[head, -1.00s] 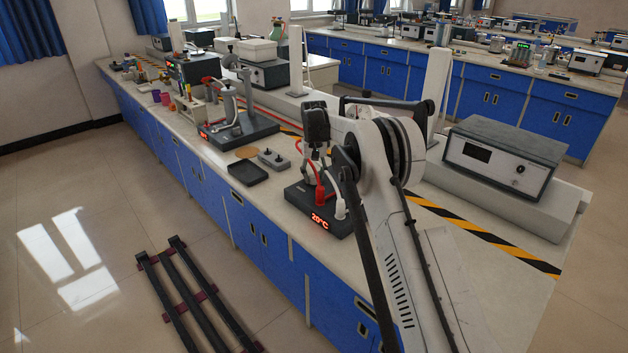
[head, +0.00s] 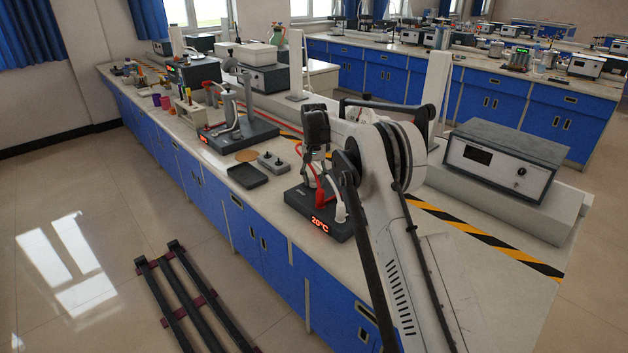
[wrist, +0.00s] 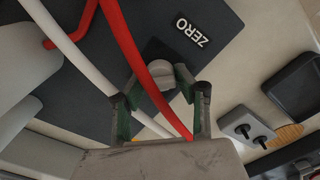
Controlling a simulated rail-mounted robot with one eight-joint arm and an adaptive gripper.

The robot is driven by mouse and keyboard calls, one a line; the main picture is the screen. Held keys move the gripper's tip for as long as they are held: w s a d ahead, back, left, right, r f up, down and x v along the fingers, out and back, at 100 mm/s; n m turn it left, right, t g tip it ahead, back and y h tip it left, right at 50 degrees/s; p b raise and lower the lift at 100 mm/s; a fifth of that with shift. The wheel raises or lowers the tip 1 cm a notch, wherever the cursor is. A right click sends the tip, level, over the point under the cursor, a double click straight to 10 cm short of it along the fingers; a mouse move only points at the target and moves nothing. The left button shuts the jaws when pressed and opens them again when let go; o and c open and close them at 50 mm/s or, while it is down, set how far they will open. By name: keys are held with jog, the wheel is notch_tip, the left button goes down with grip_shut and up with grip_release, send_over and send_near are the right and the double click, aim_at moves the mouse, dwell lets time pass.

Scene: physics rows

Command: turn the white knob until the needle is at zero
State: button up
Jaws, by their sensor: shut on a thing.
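The white knob (wrist: 161,75) shows in the wrist view on a dark base, partly hidden by a red tube. My gripper (wrist: 157,84) has its green-padded fingers on both sides of the knob and is shut on it. A white "ZERO" label (wrist: 194,33) lies on the dark base just beyond the knob. In the head view my gripper (head: 317,182) is down at the dark apparatus base (head: 296,202), whose red display (head: 322,225) reads 20°C. The knob is hidden there by my arm.
The red tube (wrist: 133,48) and a white tube (wrist: 75,45) pass close to my fingers. A black tray (head: 246,176) and a small grey box with two black knobs (head: 272,162) sit left of the base. A grey instrument (head: 505,160) stands at the right.

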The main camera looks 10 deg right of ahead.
aim_at(314, 178)
jog(key=o, duration=1.1)
notch_tip(314, 178, up, 12)
jog(key=shift+r, duration=0.1)
